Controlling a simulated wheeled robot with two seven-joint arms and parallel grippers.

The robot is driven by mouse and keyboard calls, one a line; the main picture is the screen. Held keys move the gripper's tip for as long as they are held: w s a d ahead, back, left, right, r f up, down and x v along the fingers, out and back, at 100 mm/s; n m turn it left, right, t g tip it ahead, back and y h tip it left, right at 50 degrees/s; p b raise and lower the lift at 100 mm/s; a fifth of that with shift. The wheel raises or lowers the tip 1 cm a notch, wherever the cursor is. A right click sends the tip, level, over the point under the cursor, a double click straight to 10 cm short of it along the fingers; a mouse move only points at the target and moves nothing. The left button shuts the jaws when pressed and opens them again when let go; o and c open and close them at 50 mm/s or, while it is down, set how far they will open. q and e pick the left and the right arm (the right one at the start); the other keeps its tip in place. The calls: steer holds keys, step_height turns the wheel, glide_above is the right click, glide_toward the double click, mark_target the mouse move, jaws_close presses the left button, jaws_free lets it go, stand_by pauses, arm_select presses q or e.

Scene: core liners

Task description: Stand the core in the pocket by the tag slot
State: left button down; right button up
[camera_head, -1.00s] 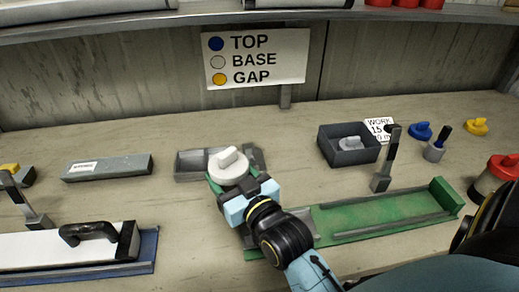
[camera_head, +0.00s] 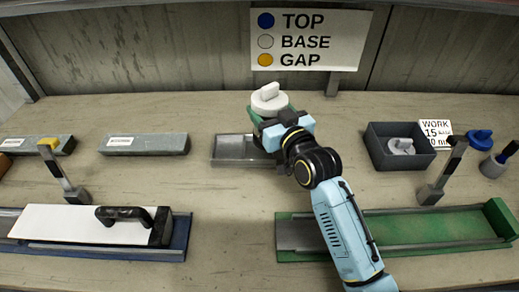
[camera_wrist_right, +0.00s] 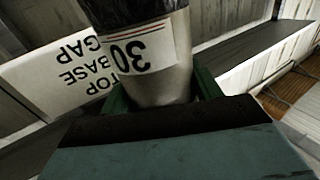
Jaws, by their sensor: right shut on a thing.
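My right gripper (camera_head: 272,117) is shut on a core, whose white cap (camera_head: 270,98) faces up in the head view. The core's body is hidden there. The right wrist view shows the pale cylindrical core (camera_wrist_right: 172,82) with a label marked 30 and a dark end, between green jaw pads. The core looks about upright. It is behind a shallow grey tray (camera_head: 232,160), whose right part my arm hides. I cannot tell the core's height above the bench. No tag slot or pocket can be clearly picked out. My left gripper is not in view.
A dark box (camera_head: 378,158) holding a white cap stands right of my arm. A green trough (camera_head: 430,230) lies in front, partly under my arm. A blue tray (camera_head: 175,240) with a white handled board is at left.

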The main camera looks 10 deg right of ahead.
mark_target(259, 91)
steer(key=shift+n+y, duration=0.5)
steer(key=shift+y, duration=0.1)
steer(key=w, duration=0.1)
steer(key=w+a+r, duration=0.1)
steer(key=w+r, duration=0.1)
steer(key=shift+w+a+r, duration=0.15)
steer(key=shift+w+a, duration=0.05)
steer(key=shift+a, duration=0.05)
steer(key=shift+w, duration=0.2)
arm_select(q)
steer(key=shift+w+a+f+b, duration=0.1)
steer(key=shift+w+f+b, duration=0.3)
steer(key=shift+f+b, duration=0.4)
arm_select(e)
step_height(259, 91, down, 10)
steer(key=o, duration=1.5)
steer(key=shift+f, duration=0.2)
steer(key=shift+c, duration=0.2)
